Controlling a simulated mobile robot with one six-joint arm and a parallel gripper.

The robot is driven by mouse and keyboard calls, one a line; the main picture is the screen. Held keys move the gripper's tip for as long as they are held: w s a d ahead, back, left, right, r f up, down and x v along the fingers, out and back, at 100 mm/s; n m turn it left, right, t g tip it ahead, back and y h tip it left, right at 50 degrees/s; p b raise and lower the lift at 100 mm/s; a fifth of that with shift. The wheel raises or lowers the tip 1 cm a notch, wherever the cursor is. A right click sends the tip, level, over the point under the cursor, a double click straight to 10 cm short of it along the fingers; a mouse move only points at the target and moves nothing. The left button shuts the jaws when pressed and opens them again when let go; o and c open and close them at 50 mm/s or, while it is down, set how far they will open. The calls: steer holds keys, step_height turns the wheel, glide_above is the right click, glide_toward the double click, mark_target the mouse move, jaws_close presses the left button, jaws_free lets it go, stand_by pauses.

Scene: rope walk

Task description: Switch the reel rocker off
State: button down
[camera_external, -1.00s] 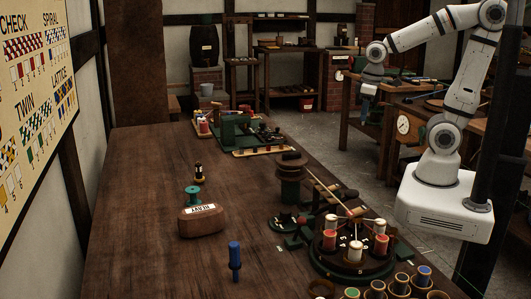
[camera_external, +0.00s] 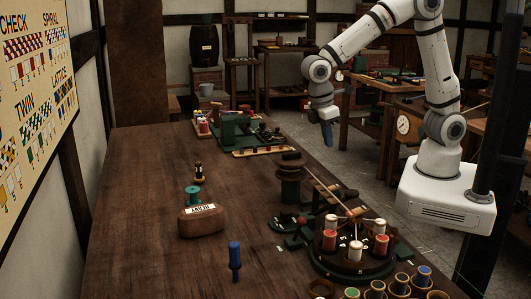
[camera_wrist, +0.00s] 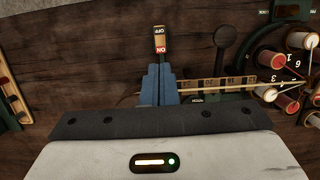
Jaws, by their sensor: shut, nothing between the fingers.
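The rocker switch (camera_wrist: 160,41) shows in the wrist view, straight beyond my fingertips. It has a red end marked ON, upside down in this view and nearer my fingers, and a far end marked OFF. I cannot tell which end is pressed. In the external view I cannot make the rocker out. My gripper (camera_wrist: 157,68) has blue fingers, shut together and empty. In the external view my gripper (camera_external: 327,134) hangs pointing down, above and beyond the right edge of the bench, apart from everything on it.
The dark bench (camera_external: 140,225) holds a round reel stand (camera_external: 352,268) with several bobbins at front right. A green post with a brown top (camera_external: 290,178) and a slanting rod stand behind it. A brown weight block (camera_external: 202,222) and blue peg (camera_external: 235,258) sit left. The left bench is clear.

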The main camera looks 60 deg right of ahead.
mark_target(337, 185)
steer(key=shift+f, duration=0.1)
steer(key=p+x, duration=0.1)
steer(key=x, duration=1.2)
steer(key=shift+s+d+f, duration=0.1)
steer(key=shift+d+f, duration=0.05)
steer(key=shift+f, duration=0.2)
steer(key=shift+f, duration=0.1)
steer(key=shift+s+d+f+t+y+b, duration=0.4)
steer(key=shift+f+t+y+b, duration=0.1)
steer(key=shift+b, duration=0.7)
steer(key=shift+s+r, duration=0.1)
steer(key=shift+r, duration=0.05)
